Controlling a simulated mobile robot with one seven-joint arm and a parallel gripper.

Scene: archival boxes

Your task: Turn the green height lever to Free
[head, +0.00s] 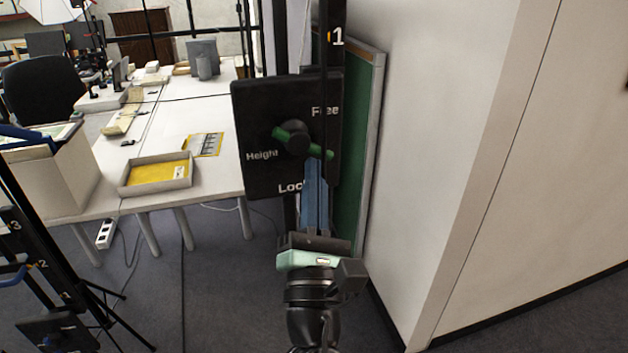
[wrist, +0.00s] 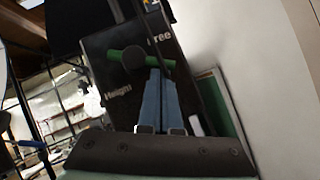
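The green height lever (head: 290,134) sits on a black hub on a dark panel (head: 262,172) marked Height, Free and Lock. It slopes from upper left to lower right, with neither end at the Free label (head: 325,111) at upper right. The lever also shows in the wrist view (wrist: 117,55). My gripper (head: 316,166) reaches up from below over the lower right of the panel. Its blue fingers lie close together, with only a thin line between them, and their tips (wrist: 158,73) are at the lever's right arm. I cannot tell whether they touch it.
A green board with a grey frame (head: 376,130) stands just right of the panel, beside a white wall (head: 440,120). White tables (head: 220,170) with trays and papers are at left. A second dark stand (head: 40,260) is at lower left.

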